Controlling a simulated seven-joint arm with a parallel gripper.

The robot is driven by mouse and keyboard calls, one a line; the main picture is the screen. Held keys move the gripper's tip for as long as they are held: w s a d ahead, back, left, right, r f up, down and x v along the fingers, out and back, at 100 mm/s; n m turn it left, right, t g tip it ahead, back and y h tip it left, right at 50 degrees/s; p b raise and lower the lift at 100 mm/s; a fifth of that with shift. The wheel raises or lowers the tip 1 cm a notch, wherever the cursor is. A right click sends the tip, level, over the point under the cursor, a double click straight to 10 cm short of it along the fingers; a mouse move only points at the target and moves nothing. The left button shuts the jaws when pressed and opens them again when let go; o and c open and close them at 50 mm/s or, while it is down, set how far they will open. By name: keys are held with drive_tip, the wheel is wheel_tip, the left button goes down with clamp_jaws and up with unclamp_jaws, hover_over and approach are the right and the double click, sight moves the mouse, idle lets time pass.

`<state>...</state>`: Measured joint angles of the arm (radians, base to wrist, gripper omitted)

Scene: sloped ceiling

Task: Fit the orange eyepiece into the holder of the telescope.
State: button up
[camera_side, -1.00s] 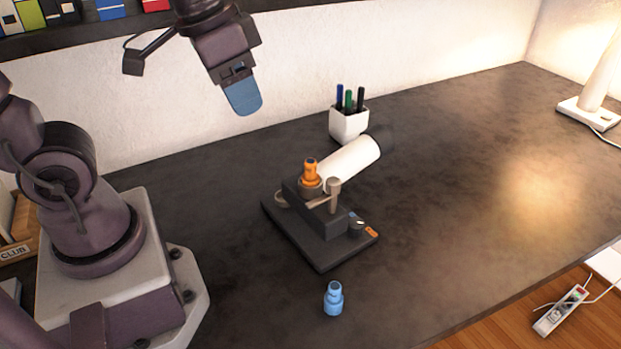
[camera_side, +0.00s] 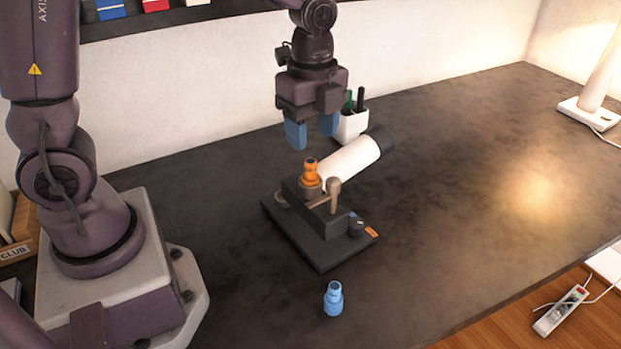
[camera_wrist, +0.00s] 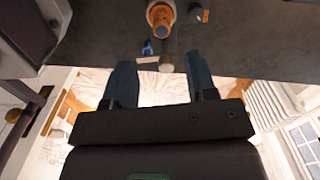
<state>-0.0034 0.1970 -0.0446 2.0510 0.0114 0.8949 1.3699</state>
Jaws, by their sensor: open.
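The telescope (camera_side: 352,163) has a white tube with a dark front end and rests on a dark stand plate. The orange eyepiece (camera_side: 311,172) stands upright at the tube's rear end, on the holder; how deep it sits I cannot tell. It also shows at the top of the wrist view (camera_wrist: 161,17). My gripper (camera_side: 312,143) is open and empty, pointing down above the orange eyepiece, with clear space between them. Its two blue fingers show apart in the wrist view (camera_wrist: 159,64). A blue eyepiece (camera_side: 333,299) stands on the table in front of the stand.
A metal post with a rounded knob (camera_side: 334,187) rises close to the right of the orange eyepiece. A white pen cup (camera_side: 351,126) stands behind the tube. A lamp (camera_side: 590,105) is at the far right. The right part of the table is clear.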

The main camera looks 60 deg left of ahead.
sight(311, 161)
drive_tip(key=f, duration=0.7)
drive_tip(key=shift+w+a+f, duration=0.1)
drive_tip(key=shift+a+f, duration=0.15)
drive_tip(key=shift+a, duration=0.15)
drive_tip(key=shift+c, duration=0.2)
clamp_jaws()
